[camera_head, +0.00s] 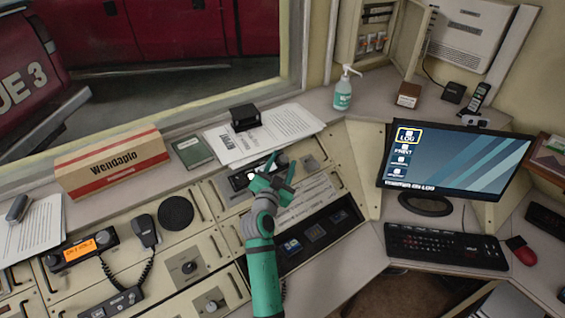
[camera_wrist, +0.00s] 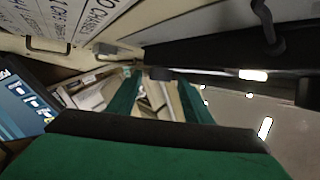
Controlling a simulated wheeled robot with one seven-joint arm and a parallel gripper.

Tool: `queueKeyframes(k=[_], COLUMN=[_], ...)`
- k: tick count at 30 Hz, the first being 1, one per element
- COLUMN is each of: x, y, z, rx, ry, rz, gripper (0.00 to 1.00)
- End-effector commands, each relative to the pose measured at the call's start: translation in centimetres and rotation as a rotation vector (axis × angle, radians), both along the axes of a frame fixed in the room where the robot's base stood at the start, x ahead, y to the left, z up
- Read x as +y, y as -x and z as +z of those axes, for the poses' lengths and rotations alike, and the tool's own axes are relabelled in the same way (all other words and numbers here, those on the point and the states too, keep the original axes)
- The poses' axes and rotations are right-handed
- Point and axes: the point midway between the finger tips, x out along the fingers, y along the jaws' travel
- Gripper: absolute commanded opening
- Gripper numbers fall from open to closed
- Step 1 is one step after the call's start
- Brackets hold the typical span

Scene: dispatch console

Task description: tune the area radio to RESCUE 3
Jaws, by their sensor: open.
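A radio (camera_head: 80,249) with a lit orange display is set in the sloped console at the lower left. Its display text is too small to read surely. A hand microphone (camera_head: 145,231) on a coiled cord sits beside it. I cannot tell which one is the area radio. My gripper (camera_head: 281,166) is open and empty above the console's middle, right of the orange-lit radio. Its green fingers (camera_wrist: 158,88) show apart in the wrist view, with nothing between them.
A monitor (camera_head: 455,160) and keyboard (camera_head: 445,246) are at right. Console knobs (camera_head: 189,267) lie between my arm and the orange-lit radio.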

Motion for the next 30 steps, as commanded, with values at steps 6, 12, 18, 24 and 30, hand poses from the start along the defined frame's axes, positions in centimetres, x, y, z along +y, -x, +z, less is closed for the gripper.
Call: queueKeyframes(k=[6,12,18,24,30], x=[-0.06,-0.06,-0.06,-0.12,-0.29], y=[-0.39,-0.37,-0.36,-0.34,-0.29], z=[-0.04,-0.04,-0.05,-0.10,-0.13], rx=[0.000,0.000,0.001,-0.001,-0.015], ry=[0.000,0.000,0.001,0.006,0.027], rz=[0.001,0.001,0.001,0.010,0.047], gripper=[0.46,0.32,0.05,0.05,0.05])
